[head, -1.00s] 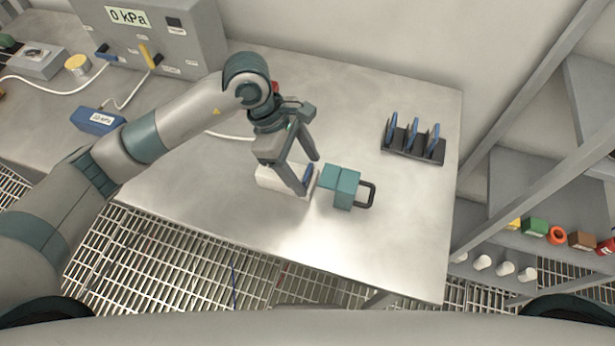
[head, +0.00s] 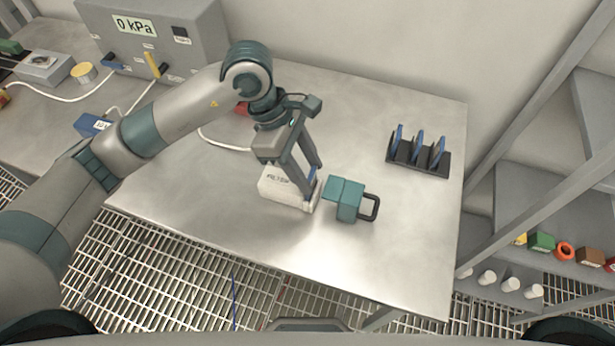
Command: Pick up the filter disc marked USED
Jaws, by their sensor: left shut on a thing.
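My left gripper (head: 314,188) comes down over the table from the upper left. Its fingers are shut on a thin blue disc (head: 309,192), seen nearly edge-on at the fingertips. No USED mark can be read on it. The disc is beside the right end of a white block (head: 281,188) lettered FILTER. The fingers cover part of both, so I cannot tell whether disc and block touch. A teal block with a dark handle (head: 346,193) stands just right of the fingertips. My right gripper is not in view.
A black rack (head: 430,168) with several blue discs stands at the table's right. A grey panel box reading 0 kPa (head: 205,30) stands at the back left, with white hoses near it. Shelves with small coloured items (head: 540,241) are at the right. The table's front is clear.

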